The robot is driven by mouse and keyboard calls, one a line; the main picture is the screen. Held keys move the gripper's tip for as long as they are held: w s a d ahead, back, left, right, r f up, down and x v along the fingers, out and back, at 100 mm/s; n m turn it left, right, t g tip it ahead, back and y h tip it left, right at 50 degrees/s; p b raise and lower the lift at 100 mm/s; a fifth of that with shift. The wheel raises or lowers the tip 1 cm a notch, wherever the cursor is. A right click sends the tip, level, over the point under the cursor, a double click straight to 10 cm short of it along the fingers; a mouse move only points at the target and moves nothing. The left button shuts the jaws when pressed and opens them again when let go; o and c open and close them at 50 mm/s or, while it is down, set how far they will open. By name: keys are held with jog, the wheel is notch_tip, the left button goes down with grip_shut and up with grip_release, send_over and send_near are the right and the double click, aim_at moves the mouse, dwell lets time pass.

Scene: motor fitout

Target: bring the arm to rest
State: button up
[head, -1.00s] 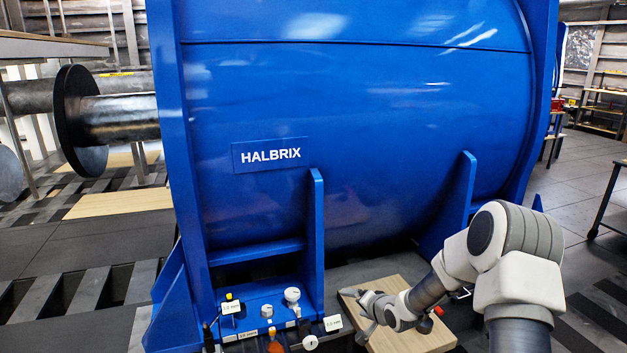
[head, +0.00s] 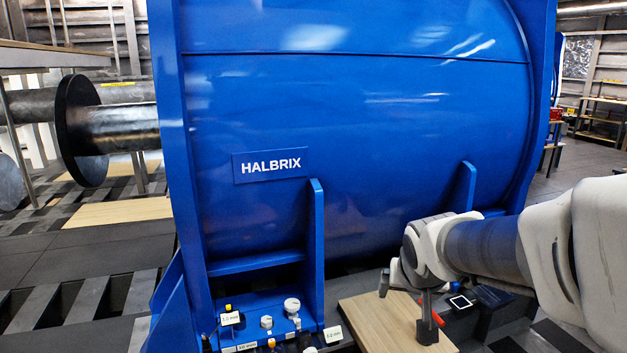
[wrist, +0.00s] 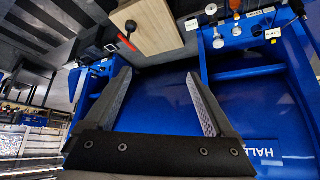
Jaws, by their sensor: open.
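My gripper (head: 388,280) is in front of the lower right of the big blue motor housing (head: 350,130) in the head view, above the wooden board (head: 365,315). In the wrist view my gripper (wrist: 157,80) has its two fingers wide apart, with nothing between them but the blue housing behind. The fingers touch nothing that I can see. My arm comes in from the right edge of the head view.
Several small knobs and labels (head: 231,318) sit at the housing's foot. Upright blue ribs (head: 316,240) jut out beside my arm. Grey floor (head: 585,180) is open at the right.

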jog(key=s+a+r+n+g+y, duration=0.1)
jog(key=s+r, duration=0.1)
jog(key=s, duration=0.7)
jog(key=s+a+r+n, duration=0.1)
jog(key=s, duration=0.8)
notch_tip(320, 180, up, 28)
jog(key=p, duration=2.8)
jog(key=shift+s+a+r, duration=0.15)
jog(key=shift+s+r, duration=0.05)
jog(key=shift+s, duration=0.25)
jog(key=shift+a+n, duration=0.15)
jog(key=shift+n, duration=0.15)
